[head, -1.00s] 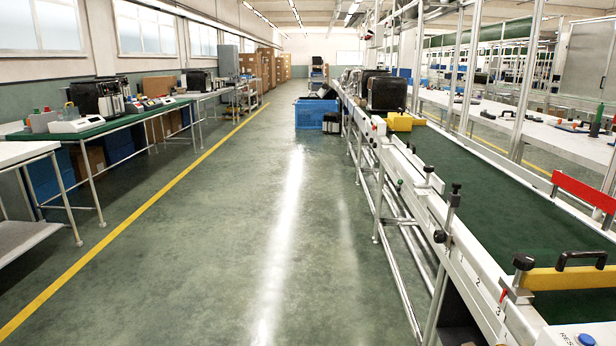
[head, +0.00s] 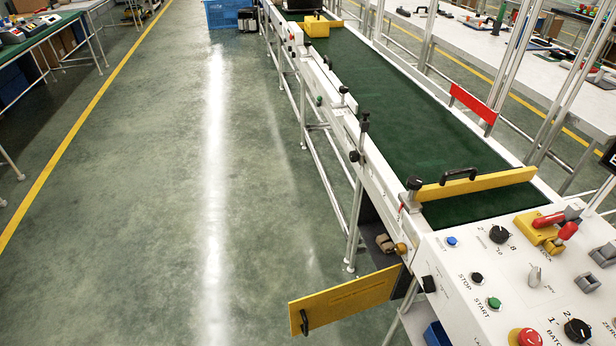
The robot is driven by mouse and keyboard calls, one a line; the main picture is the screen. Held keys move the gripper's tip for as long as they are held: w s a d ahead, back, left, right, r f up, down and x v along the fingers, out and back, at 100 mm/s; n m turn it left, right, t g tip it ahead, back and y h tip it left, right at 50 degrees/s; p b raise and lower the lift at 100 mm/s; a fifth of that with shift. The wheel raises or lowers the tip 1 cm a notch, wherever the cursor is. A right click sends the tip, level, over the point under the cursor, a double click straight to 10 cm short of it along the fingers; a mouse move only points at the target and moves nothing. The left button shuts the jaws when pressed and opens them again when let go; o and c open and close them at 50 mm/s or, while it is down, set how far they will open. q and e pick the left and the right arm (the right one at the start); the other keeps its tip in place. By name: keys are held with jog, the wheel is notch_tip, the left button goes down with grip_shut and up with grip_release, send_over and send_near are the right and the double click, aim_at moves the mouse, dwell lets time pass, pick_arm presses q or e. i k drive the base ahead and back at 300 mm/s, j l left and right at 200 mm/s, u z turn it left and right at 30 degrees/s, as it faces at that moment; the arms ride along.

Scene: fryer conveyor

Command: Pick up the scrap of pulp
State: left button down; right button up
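A small tan-brown lump (head: 385,243), which may be the scrap of pulp, shows in the dark opening under the conveyor's near end, beside a brass-coloured knob (head: 400,248). It is too small to identify for certain. A yellow flap with a black handle (head: 345,300) sticks out to the left below that opening. Neither of my grippers is in view.
The green conveyor belt (head: 400,120) runs away from me, with a yellow gate (head: 475,184) across its near end. A white control panel (head: 520,270) with buttons, knobs and red-handled levers is at the right. The green floor (head: 150,220) to the left is clear.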

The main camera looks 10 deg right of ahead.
aim_at(387, 246)
jog(key=z, duration=0.75)
jog(key=i+j+u, duration=0.35)
jog(key=j, duration=0.15)
jog(key=i+j+u, duration=0.6)
jog(key=j+u, duration=0.15)
jog(key=i+j+z, duration=0.1)
jog(key=i+z, duration=0.15)
jog(key=i, duration=0.15)
jog(key=i+j+z, duration=0.3)
jog(key=i+l, duration=0.1)
jog(key=i, duration=0.05)
